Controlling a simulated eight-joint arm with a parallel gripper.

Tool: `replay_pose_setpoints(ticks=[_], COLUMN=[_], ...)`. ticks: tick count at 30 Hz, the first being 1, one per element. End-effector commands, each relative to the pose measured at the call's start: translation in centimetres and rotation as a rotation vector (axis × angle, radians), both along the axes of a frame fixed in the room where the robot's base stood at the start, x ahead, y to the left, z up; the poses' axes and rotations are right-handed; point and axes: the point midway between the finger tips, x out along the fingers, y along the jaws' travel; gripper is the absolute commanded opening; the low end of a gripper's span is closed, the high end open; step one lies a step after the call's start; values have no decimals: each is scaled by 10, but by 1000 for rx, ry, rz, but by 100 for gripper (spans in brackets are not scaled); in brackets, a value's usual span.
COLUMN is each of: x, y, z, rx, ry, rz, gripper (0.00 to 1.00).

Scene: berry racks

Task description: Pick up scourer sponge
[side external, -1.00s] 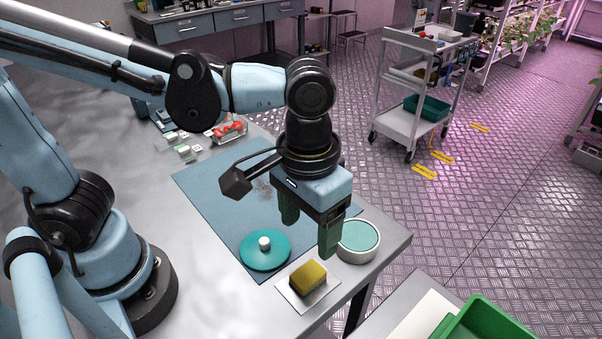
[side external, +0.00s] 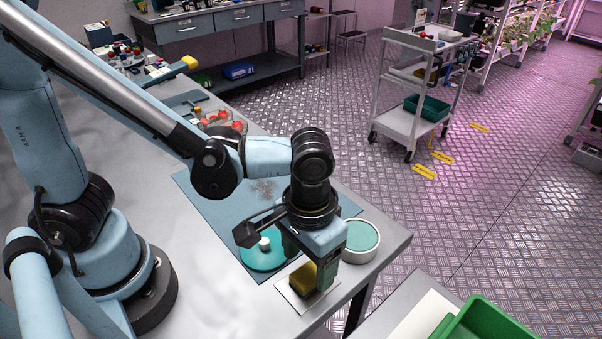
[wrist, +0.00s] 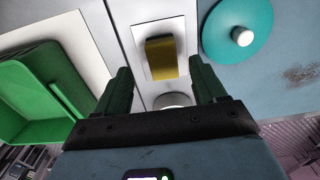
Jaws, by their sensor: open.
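The scourer sponge (side external: 303,279) is a yellow block with a darker top, lying on a small white square sheet (side external: 290,296) near the table's front corner. In the wrist view the sponge (wrist: 161,58) shows ahead of my gripper, roughly midway between its fingers. My gripper (wrist: 160,85) is open and empty. In the side view my gripper (side external: 308,262) is low at the sponge, and one green finger covers its right part. I cannot tell whether a finger touches it.
A teal lid with a white knob (side external: 262,254) lies just behind the sponge on the blue mat (side external: 228,208). A round white tub with a teal top (side external: 361,240) stands close on the right. A green crate (side external: 487,320) is beyond the table edge.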

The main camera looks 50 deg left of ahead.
Motion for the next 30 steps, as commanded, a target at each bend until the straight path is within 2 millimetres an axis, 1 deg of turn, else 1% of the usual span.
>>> replay_pose_setpoints(ticks=[6,10,15,21,23,30], x=[4,4,4,4,4,4], y=[3,3,3,3,3,3], z=[-25,-36,-41,-41,-41,-41], rx=[-1,-2,-2,-2,-2,-2], ry=[0,-2,-2,-2,-2,-2], rz=[1,1,0,0,0,0], gripper=[70,70,70,70,63,26])
